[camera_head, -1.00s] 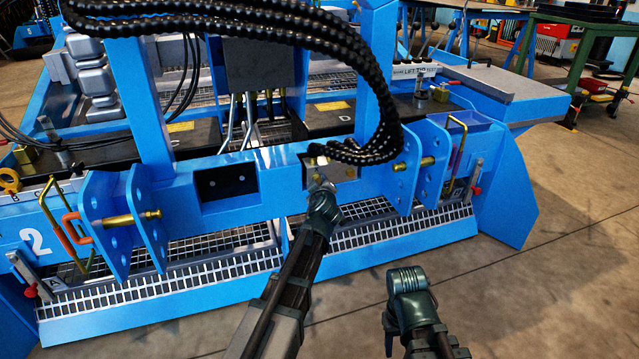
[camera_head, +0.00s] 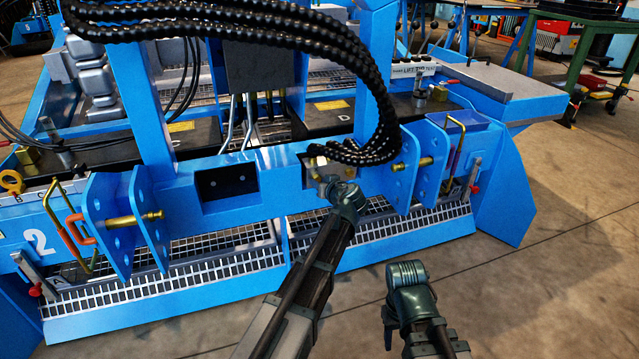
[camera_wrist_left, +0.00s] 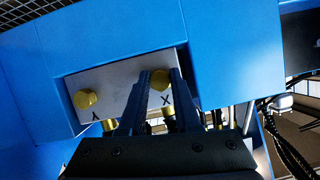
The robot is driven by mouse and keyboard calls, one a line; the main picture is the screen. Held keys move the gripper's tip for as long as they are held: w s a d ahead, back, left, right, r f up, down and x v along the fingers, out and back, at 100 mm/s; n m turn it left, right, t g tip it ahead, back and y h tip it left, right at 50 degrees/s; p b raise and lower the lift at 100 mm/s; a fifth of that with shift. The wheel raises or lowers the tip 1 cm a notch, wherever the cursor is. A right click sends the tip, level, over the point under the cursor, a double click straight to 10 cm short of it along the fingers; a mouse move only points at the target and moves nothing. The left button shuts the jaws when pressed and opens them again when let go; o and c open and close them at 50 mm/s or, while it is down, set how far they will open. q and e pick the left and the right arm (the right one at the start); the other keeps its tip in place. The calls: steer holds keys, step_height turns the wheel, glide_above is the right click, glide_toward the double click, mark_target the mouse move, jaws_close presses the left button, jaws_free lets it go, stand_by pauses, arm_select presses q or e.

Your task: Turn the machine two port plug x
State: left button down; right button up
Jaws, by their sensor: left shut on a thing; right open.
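The blue machine marked 2 (camera_head: 160,205) stands ahead. A pale port block (camera_head: 317,165) is set into its front beam, partly hidden by my left gripper in the head view. In the left wrist view the block (camera_wrist_left: 120,82) carries two yellow plugs. Plug x (camera_wrist_left: 160,79) is beside the letter X, and the Y plug (camera_wrist_left: 87,99) is to its left. My left gripper (camera_wrist_left: 160,85) is shut on plug x, its fingers on either side. It also shows in the head view (camera_head: 338,188). My right gripper (camera_head: 406,280) is open, low in front of the machine, touching nothing.
Black corrugated hoses (camera_head: 385,110) arch down close above the block. Blue lug plates with a brass pin (camera_head: 427,161) stand to the right, and similar plates (camera_head: 130,215) to the left. A white grating (camera_head: 240,262) lies below. The floor on the right (camera_head: 560,270) is clear.

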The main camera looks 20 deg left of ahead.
arm_select(q)
steer(key=shift+f+m+g+y+b, duration=0.1)
steer(key=shift+m+g+y+b, duration=0.4)
steer(key=shift+m+y, duration=0.7)
arm_select(e)
steer(key=shift+f, duration=0.6)
arm_select(q)
steer(key=shift+m, duration=0.4)
steer(key=c, duration=0.6)
jaws_free()
steer(key=shift+s+d, duration=0.1)
arm_select(e)
steer(key=shift+d, duration=0.1)
